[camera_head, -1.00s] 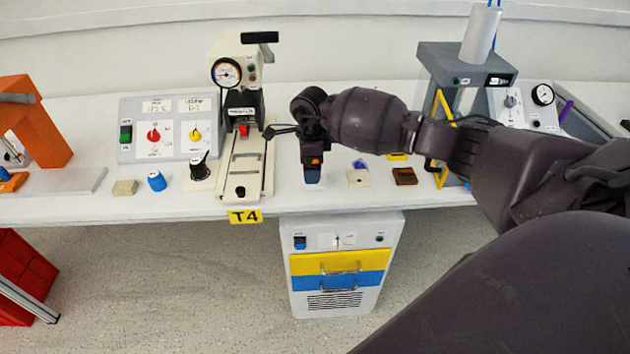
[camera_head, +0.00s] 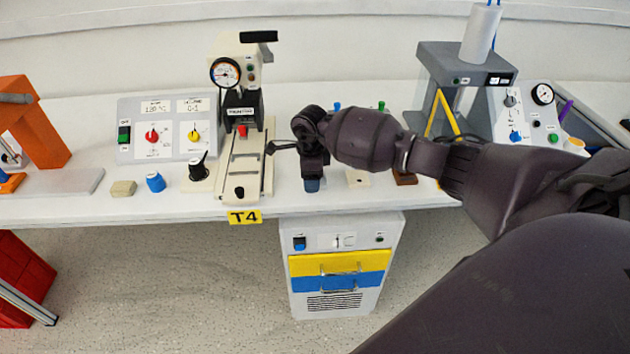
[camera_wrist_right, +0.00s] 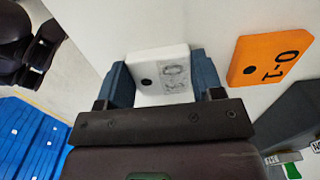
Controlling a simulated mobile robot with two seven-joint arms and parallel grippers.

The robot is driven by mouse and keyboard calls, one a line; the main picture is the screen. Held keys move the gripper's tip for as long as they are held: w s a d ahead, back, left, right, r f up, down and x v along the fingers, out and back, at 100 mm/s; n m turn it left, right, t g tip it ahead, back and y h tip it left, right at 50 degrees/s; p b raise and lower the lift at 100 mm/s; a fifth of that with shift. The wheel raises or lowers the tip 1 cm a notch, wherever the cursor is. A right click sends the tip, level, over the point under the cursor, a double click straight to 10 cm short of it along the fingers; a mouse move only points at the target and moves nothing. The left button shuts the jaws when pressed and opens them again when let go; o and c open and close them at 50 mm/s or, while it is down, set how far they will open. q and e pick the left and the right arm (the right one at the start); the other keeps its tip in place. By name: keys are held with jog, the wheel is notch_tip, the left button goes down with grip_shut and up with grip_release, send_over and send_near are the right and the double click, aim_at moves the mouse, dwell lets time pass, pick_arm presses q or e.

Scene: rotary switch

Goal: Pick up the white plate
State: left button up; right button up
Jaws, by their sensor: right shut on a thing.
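The white plate (camera_wrist_right: 163,66), marked 0-3 with a dark hole, is between the two blue fingers of my right gripper (camera_wrist_right: 162,85) in the right wrist view. The gripper is shut on it. In the head view the right gripper (camera_head: 312,185) points down near the table's front edge, and its wrist hides the plate there. I cannot tell whether the plate is clear of the table. My left gripper is not in view.
An orange plate (camera_wrist_right: 270,58) marked 0-1 lies to the right in the wrist view. In the head view a cream square (camera_head: 357,178) and a brown block (camera_head: 405,178) sit right of the gripper. A press (camera_head: 240,140) stands close to its left.

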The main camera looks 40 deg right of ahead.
jog(key=shift+r, duration=0.1)
notch_tip(320, 180, up, 20)
jog(key=p, duration=0.1)
jog(key=shift+p, duration=0.35)
dwell(1.2)
